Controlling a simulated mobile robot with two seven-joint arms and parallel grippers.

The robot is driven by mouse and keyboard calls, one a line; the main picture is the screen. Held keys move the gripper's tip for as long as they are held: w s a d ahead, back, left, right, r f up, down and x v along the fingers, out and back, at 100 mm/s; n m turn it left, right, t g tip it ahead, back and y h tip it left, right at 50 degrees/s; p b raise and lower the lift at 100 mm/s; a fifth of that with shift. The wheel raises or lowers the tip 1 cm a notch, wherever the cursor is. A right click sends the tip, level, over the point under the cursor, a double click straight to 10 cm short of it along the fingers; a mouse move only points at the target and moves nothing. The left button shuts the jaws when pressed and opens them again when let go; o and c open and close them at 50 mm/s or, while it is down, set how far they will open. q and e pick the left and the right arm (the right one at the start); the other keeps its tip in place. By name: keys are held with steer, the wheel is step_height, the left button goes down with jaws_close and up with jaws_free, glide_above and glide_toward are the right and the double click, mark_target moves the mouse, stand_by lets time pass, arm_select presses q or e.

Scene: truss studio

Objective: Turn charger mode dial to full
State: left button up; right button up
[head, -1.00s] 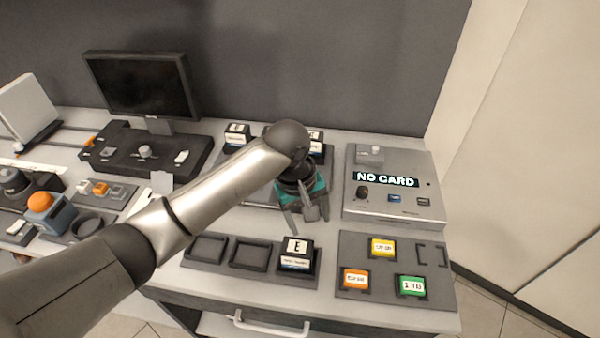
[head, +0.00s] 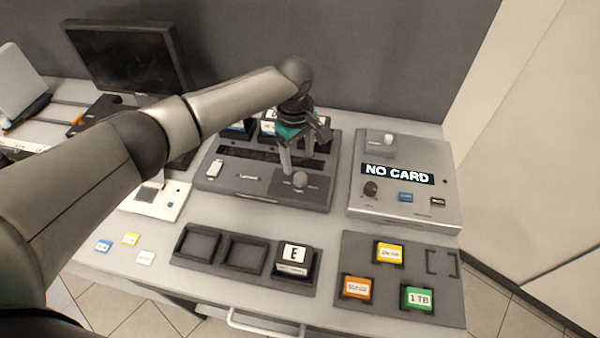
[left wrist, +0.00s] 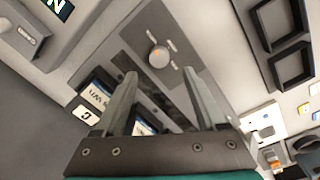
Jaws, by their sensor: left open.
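The charger (head: 232,180) is a dark grey box on the bench, with batteries in its back slots. Its mode dial (head: 300,181) is a small round light-grey knob on a darker plate at the front right of its top. My left gripper (head: 302,168) is open and empty, pointing down just above and behind the dial. In the left wrist view its fingertips (left wrist: 159,75) stand apart, with the dial beyond them. My right gripper is not in view.
A card reader box (head: 405,212) reading NO CARD stands right of the charger. A monitor (head: 125,60) stands at the back left.

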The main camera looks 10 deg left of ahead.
mark_target(300, 176)
arm_select(q)
step_height(300, 176, down, 6)
steer(key=shift+w+d+f+b, duration=0.1)
steer(key=shift+w+b, duration=0.05)
steer(key=shift+b, duration=0.35)
steer(key=shift+f, duration=0.5)
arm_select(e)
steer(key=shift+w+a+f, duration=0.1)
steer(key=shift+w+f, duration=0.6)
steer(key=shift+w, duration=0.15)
arm_select(q)
steer(key=c, duration=0.3)
jaws_close()
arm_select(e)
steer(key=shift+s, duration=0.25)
